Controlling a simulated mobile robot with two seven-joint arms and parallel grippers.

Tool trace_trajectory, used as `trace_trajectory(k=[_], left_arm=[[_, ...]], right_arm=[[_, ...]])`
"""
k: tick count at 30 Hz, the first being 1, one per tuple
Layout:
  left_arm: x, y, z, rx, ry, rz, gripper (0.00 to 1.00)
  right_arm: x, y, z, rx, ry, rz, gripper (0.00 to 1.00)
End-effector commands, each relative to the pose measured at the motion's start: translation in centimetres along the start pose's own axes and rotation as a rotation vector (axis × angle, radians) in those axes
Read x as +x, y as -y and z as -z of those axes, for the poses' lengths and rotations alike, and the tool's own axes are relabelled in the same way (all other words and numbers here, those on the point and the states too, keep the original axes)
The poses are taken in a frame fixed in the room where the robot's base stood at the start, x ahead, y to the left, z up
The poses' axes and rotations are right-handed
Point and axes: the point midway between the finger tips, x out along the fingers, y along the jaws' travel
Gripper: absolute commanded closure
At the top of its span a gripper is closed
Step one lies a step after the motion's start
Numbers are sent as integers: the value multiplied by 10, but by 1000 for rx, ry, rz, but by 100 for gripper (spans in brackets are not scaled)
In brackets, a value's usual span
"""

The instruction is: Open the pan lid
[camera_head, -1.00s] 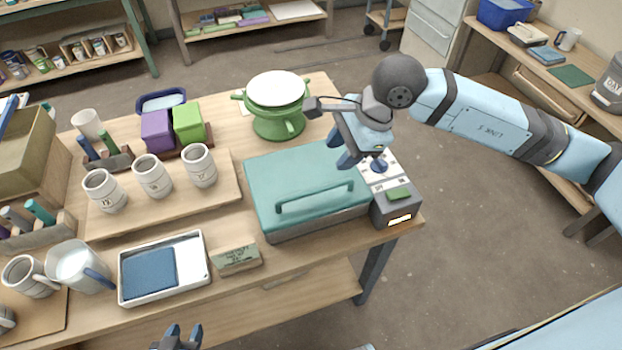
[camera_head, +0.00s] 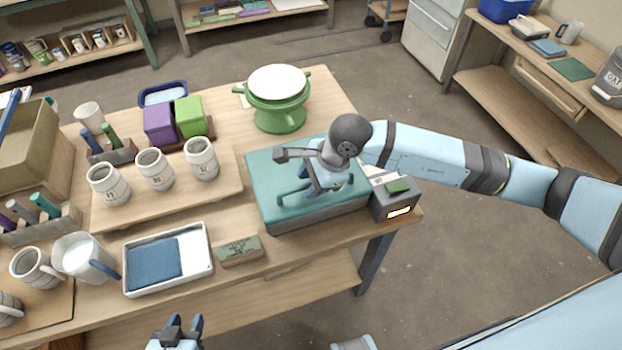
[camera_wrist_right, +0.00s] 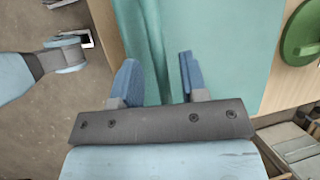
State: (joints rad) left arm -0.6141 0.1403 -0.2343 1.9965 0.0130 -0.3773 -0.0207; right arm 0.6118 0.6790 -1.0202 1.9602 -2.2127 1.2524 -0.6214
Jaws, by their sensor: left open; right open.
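The pan's teal lid (camera_head: 268,170) is a flat rectangle with a bar handle (camera_head: 287,200) near its front side, and it lies closed on the grey pan (camera_head: 345,212). My right gripper (camera_head: 308,190) is over the lid at the handle and hides part of it. In the right wrist view, the open fingers (camera_wrist_right: 157,78) point at the teal lid (camera_wrist_right: 235,45), with the handle (camera_wrist_right: 152,45) running between them. Whether they touch it, I cannot tell. My left gripper (camera_head: 184,324) is open and empty at the bottom, in front of the table.
A grey control box (camera_head: 396,205) adjoins the pan's right side. A green pot (camera_head: 280,112) with a white top stands behind. Several mugs (camera_head: 155,168) on a board, a white tray (camera_head: 195,275) and a small green block (camera_head: 239,250) are to the left.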

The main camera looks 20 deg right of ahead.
Motion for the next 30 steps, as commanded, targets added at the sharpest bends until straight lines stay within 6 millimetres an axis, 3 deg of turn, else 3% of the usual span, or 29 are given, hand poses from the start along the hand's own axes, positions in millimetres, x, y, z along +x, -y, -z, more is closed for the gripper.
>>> trace_trajectory(k=[3,9,20,30], left_arm=[[0,0,0,0,0,0,57],[0,0,0,0,1,0,57],[0,-1,-1,-1,6,-1,57],[-7,-1,10,-1,4,-1,57]], right_arm=[[0,0,0,0,0,0,60],[0,0,0,0,0,0,100],[-5,4,-1,10,-2,-21,100],[-32,32,-13,85,-3,-196,100]])
